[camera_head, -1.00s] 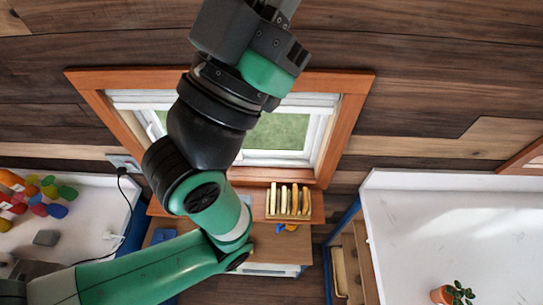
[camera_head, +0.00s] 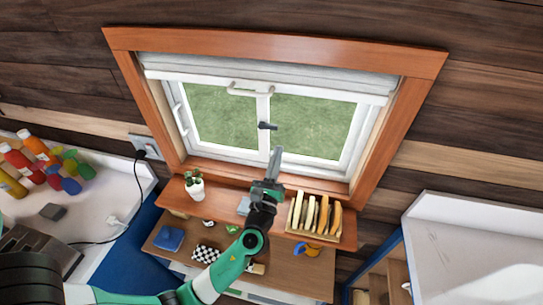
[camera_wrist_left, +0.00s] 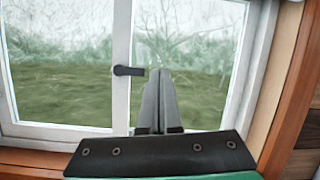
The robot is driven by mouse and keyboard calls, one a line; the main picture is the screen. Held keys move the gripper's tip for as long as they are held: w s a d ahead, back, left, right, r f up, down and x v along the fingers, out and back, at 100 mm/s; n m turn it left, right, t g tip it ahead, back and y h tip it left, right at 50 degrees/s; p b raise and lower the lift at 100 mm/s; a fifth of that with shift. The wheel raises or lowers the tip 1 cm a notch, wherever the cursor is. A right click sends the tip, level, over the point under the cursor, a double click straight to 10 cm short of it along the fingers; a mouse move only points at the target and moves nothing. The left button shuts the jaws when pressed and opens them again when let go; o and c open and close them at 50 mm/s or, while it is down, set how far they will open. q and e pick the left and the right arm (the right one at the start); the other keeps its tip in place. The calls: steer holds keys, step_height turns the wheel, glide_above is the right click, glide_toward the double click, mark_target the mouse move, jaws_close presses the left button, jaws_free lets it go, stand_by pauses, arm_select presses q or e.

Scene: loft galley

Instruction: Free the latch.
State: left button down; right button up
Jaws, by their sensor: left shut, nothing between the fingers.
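The window latch (camera_head: 266,126) is a small dark handle on the white centre post of the window (camera_head: 262,108). It lies about level, its free end pointing right. In the left wrist view the latch (camera_wrist_left: 127,71) is left of the fingertips. My left gripper (camera_head: 277,152) is shut and empty, fingers pointing up. It is just below the latch and slightly right of it in the head view, with a visible gap. In the wrist view my left gripper (camera_wrist_left: 159,74) shows its two fingers together. My right gripper is out of view.
An orange-brown wooden frame surrounds the window. Below it, a shelf holds a potted plant (camera_head: 195,186) and a rack (camera_head: 314,214) of upright slices close to my left arm. A white handle (camera_head: 250,90) sits near the window's top. Bottles (camera_head: 40,148) stand at left.

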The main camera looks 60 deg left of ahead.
mark_target(268, 127)
arm_select(q)
steer(key=s+a+f+m+g+b, duration=0.1)
steer(key=s+f+m, duration=0.1)
steer(key=f, duration=0.7)
steer(key=shift+s+a+f+b, duration=0.25)
steer(key=shift+s+b, duration=0.1)
steer(key=shift+s, duration=0.4)
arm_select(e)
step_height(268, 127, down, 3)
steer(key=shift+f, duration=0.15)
arm_select(q)
steer(key=w+a+r+p, duration=0.3)
steer(key=w+a+r, duration=0.3)
steer(key=a, duration=0.1)
steer(key=shift+w+a+r, duration=0.15)
steer(key=shift+a+r, duration=0.1)
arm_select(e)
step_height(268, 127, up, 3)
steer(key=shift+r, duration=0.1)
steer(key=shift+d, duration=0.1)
